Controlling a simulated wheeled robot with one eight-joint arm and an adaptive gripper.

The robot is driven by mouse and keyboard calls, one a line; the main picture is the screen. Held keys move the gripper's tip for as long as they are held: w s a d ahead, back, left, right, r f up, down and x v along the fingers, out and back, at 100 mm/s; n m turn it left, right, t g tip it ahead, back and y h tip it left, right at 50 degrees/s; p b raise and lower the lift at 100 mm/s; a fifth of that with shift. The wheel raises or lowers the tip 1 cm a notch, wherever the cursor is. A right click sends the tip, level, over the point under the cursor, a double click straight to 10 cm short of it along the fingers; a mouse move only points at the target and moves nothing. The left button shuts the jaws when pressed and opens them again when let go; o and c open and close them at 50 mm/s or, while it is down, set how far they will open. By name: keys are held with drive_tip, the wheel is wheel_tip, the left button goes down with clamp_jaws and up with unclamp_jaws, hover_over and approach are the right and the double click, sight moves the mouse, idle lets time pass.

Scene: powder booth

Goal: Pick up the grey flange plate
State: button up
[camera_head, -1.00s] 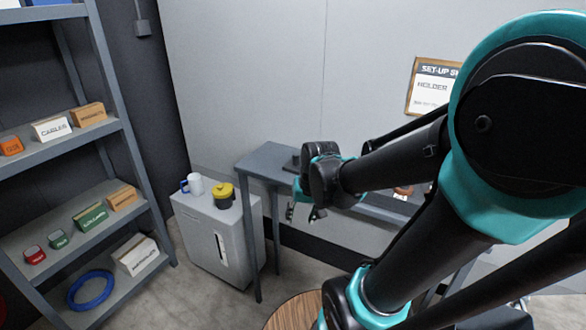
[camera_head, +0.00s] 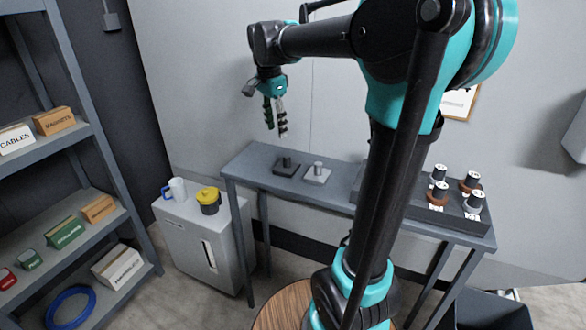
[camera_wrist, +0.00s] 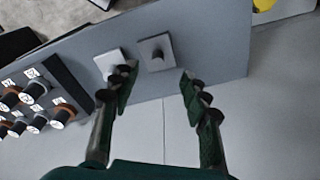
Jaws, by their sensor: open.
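A light grey flange plate (camera_head: 322,180) with an upright peg lies on the bench (camera_head: 255,176), toward its left end. A dark grey plate (camera_head: 281,170) with a similar peg lies just left of it. In the wrist view the light plate (camera_wrist: 106,59) is on the left, its peg side partly overlapped by my left finger, and the darker plate (camera_wrist: 148,47) is right of it. My gripper (camera_head: 276,130) is open and empty, pointing down above and behind the plates, apart from them. Its fingers (camera_wrist: 158,73) are spread in the wrist view.
A dark tray (camera_head: 443,215) with several spool-like parts stands at the bench's right. Left of the bench is a grey cabinet (camera_head: 205,250) with a white mug (camera_head: 178,190) and a yellow-lidded pot (camera_head: 209,201). A shelf rack (camera_head: 85,240) stands further left. Bench space around the plates is clear.

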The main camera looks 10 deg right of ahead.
wheel_tip(320, 180, up, 4)
drive_tip(key=w+d+m, duration=0.1)
drive_tip(key=d+m, duration=0.1)
drive_tip(key=m, duration=0.1)
approach(286, 156)
drive_tip(key=shift+h, duration=0.4)
drive_tip(key=f, duration=0.2)
drive_tip(key=d+f, duration=0.1)
drive_tip(key=f, duration=0.2)
drive_tip(key=shift+w, duration=0.1)
drive_tip(key=f, duration=0.4)
drive_tip(key=shift+w+f, duration=0.2)
drive_tip(key=shift+f, duration=0.65)
drive_tip(key=shift+c, duration=0.5)
clamp_jaws()
